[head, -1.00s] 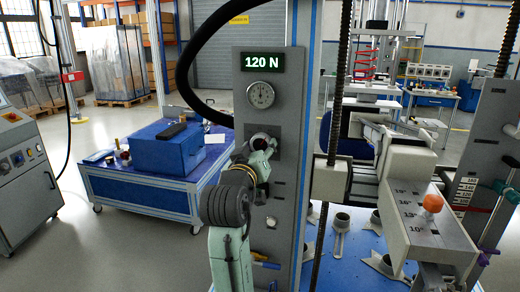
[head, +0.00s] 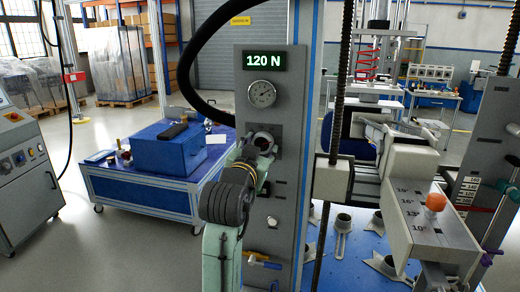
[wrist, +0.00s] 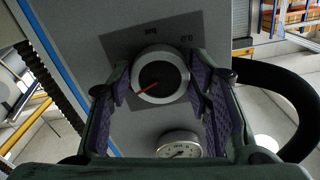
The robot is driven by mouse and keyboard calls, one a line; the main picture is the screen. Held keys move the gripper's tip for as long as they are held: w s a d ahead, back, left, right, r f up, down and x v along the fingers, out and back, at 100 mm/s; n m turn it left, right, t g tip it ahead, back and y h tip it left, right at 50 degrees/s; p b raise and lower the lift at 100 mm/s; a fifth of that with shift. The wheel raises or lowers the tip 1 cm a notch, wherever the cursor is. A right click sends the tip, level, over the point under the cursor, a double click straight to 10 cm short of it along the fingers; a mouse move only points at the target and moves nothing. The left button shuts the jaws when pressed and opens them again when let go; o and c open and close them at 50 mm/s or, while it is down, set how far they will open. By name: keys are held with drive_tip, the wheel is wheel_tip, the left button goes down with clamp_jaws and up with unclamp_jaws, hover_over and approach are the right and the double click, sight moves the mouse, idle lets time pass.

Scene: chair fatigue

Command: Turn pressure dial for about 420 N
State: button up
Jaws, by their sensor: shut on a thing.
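The pressure dial is a round knob with a dark face, silver rim and red pointer, seen in the wrist view (wrist: 161,76). It is mounted on the grey control panel (head: 283,215). My gripper (wrist: 160,82) is shut on the dial, with purple-padded fingers on its left and right sides. The red pointer points down and left in the wrist view. In the head view my gripper (head: 262,146) largely covers the dial. Above it are a round gauge (head: 262,94) and a display (head: 264,60) reading 120 N.
A thick black hose (head: 187,75) curves left of the panel. A threaded column (head: 335,100) and a slanted grey block with an orange knob (head: 436,202) stand right. A blue table with a blue box (head: 165,155) is at left.

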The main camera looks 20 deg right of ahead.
idle(0.4)
drive_tip(key=o, duration=1.1)
drive_tip(key=shift+o, duration=0.2)
drive_tip(key=v, duration=1.2)
